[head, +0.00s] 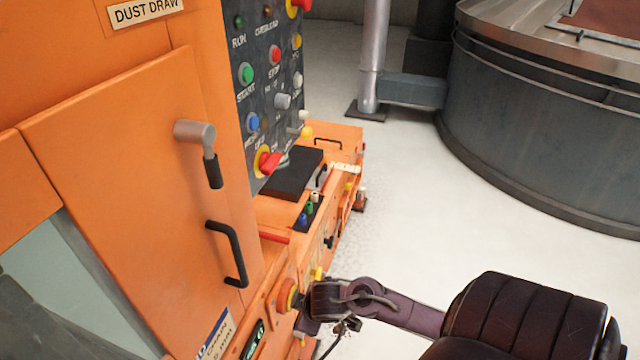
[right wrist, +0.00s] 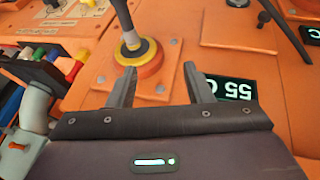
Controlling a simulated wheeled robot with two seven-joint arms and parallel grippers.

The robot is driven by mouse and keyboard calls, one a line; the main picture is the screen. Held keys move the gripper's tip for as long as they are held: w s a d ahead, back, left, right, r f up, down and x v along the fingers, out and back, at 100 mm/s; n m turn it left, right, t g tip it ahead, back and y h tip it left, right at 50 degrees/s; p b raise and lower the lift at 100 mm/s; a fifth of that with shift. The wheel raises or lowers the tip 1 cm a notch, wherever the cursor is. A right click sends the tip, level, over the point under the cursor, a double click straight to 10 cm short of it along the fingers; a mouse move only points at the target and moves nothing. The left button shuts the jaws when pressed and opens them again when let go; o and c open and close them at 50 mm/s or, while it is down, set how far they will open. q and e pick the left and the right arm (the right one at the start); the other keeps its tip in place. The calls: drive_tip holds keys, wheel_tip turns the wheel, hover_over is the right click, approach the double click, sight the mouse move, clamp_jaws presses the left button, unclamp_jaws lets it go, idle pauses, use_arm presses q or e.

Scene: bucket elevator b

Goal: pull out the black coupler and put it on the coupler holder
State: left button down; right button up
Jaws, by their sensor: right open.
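The socket also shows in the head view (head: 287,295), beside my right gripper (head: 306,322). In the right wrist view my right gripper (right wrist: 160,72) is open and empty. Its fingers point at the panel, with the stem beyond them, left of the middle of the gap. A dark rack with coloured plugs (head: 308,212), likely the coupler holder, sits farther along the machine. My left gripper is not in view.
A control panel (head: 272,90) with coloured buttons and knobs stands above the rack. An orange door with a black handle (head: 228,255) is at the left. A green-lit display (right wrist: 232,87) is right of the socket. Open white floor (head: 420,210) lies right of the machine.

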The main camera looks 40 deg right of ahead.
drive_tip(key=w+d+f, duration=0.1)
drive_tip(key=d+f, duration=0.1)
drive_tip(key=f, duration=0.1)
drive_tip(key=w+d+f+b, duration=0.1)
drive_tip(key=w+d+f, duration=0.1)
drive_tip(key=f, duration=0.1)
drive_tip(key=w+d+f, duration=0.1)
drive_tip(key=d+f, duration=0.1)
drive_tip(key=f, duration=0.1)
drive_tip(key=shift+w+d+b, duration=0.3)
drive_tip(key=shift+b, duration=0.1)
clamp_jaws()
